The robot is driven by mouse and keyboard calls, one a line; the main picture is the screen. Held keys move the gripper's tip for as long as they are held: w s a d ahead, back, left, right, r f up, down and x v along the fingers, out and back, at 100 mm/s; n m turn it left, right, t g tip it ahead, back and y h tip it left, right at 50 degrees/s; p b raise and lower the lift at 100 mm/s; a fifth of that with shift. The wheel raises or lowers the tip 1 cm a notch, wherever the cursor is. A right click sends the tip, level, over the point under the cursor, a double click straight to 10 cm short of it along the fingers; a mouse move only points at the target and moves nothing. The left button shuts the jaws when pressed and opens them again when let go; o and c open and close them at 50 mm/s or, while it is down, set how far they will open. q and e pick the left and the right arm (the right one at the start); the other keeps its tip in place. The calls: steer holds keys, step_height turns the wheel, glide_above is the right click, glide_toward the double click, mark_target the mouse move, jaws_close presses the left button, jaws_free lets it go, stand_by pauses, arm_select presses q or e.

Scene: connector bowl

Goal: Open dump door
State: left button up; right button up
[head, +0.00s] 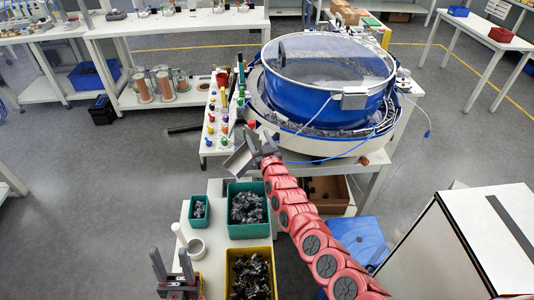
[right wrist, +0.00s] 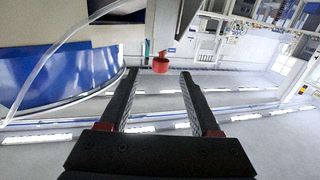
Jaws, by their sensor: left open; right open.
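The blue connector bowl (head: 325,98) with a clear lid stands on a white round base (head: 310,143) on a table. My right gripper (head: 260,139) is at the base's front left edge, beside a grey metal chute (head: 238,161). In the right wrist view its two fingers (right wrist: 160,76) are apart, with nothing held between them. A small red knob (right wrist: 161,63) shows just past the fingertips; contact cannot be told. The bowl's blue wall (right wrist: 55,80) is at the left there. I cannot clearly make out the dump door. My left gripper (head: 172,268) is open and empty at the lower left.
A panel of coloured knobs (head: 211,128) is left of the bowl. A white cabinet (head: 437,250) stands lower right.

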steer(key=r+p+v, duration=0.1)
steer(key=p+v, duration=0.7)
steer(key=v, duration=0.1)
steer(key=shift+s, duration=0.4)
stand_by(0.5)
